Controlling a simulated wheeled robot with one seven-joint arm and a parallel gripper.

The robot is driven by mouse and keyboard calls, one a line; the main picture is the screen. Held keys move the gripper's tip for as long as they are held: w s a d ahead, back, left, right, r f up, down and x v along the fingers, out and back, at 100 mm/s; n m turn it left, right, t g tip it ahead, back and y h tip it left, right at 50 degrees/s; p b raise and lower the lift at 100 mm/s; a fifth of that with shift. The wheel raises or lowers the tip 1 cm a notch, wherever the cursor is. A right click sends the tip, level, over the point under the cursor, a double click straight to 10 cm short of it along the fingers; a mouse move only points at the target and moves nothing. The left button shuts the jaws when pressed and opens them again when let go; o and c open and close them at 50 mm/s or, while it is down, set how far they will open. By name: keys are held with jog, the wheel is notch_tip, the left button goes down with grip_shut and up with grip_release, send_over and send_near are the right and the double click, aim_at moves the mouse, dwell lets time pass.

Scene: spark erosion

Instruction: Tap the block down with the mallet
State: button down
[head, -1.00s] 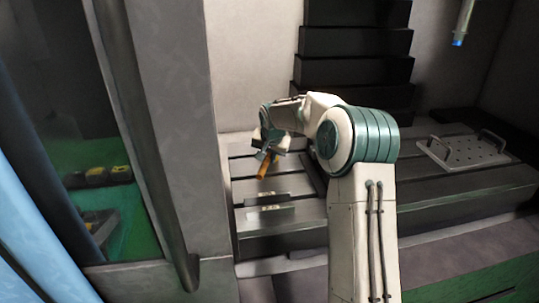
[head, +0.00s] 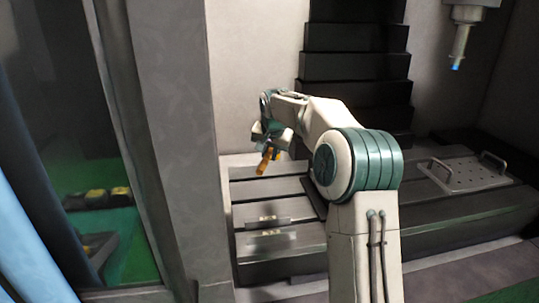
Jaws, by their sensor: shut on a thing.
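My gripper (head: 272,140) is at the end of my outstretched arm, raised over the left part of the machine table. It is shut on the mallet (head: 263,163), whose orange-brown part hangs below the fingers; its head is not clear at this size. Below and in front stand two low grey vise jaws (head: 283,220), one behind the other. Small yellowish pieces show at the jaws, and I cannot tell for sure which is the block. The mallet is apart from the jaws.
The slotted machine table (head: 285,190) lies under my arm. A perforated plate with two handles (head: 465,175) rests on the right. A spindle with a blue tip (head: 459,50) hangs at upper right. A grey door post (head: 165,130) stands close on the left.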

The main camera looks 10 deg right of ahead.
aim_at(270, 150)
notch_tip(270, 150, up, 9)
jog(key=p, duration=0.8)
jog(key=shift+r, duration=0.15)
